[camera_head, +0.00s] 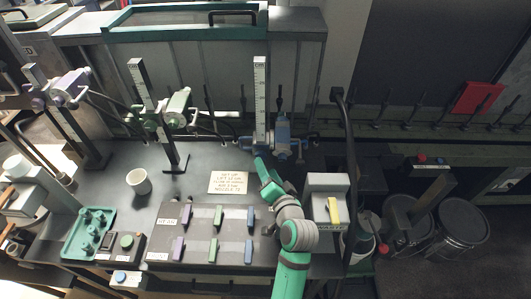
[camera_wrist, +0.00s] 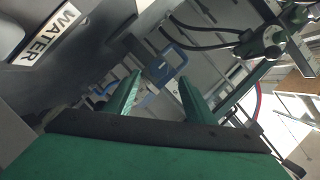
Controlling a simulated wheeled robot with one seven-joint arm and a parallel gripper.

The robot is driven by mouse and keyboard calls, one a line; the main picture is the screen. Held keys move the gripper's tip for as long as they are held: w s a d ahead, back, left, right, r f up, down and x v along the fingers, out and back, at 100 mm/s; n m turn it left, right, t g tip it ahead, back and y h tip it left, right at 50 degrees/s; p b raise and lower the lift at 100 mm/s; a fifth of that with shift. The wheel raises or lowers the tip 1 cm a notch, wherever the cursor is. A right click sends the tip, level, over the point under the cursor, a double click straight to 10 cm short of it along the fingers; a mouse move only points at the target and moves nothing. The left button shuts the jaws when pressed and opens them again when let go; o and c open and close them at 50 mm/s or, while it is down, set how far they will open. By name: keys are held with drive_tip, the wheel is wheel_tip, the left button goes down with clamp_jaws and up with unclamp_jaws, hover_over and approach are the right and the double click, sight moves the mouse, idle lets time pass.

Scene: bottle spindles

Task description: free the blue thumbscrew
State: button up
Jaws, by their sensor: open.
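A blue spindle head (camera_head: 283,132) sits low on the upright white scale post (camera_head: 260,85) at the back of the bench. The blue thumbscrew is too small to tell apart from this head in the head view. My gripper (camera_head: 261,162) is just in front of and below the blue head, and my green arm hides part of that area. In the wrist view, my gripper (camera_wrist: 158,76) has its two green fingers apart, with nothing visibly held. A blue part (camera_wrist: 170,68) shows beyond the fingertips, but I cannot tell whether it is the thumbscrew.
Green (camera_head: 178,105) and purple (camera_head: 70,88) heads stand on posts to the left. A white cup (camera_head: 138,181), a note card (camera_head: 228,182) and a panel of coloured bars (camera_head: 180,262) lie on the bench. A grey box (camera_head: 326,183) and black cable (camera_head: 348,150) are close right.

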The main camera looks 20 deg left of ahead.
sight(262, 157)
drive_tip(key=x, duration=0.5)
drive_tip(key=shift+d, duration=0.2)
drive_tip(key=shift+w+a+f, duration=0.2)
drive_tip(key=shift+w+a, duration=0.2)
drive_tip(key=shift+w, duration=0.05)
drive_tip(key=c, duration=1.1)
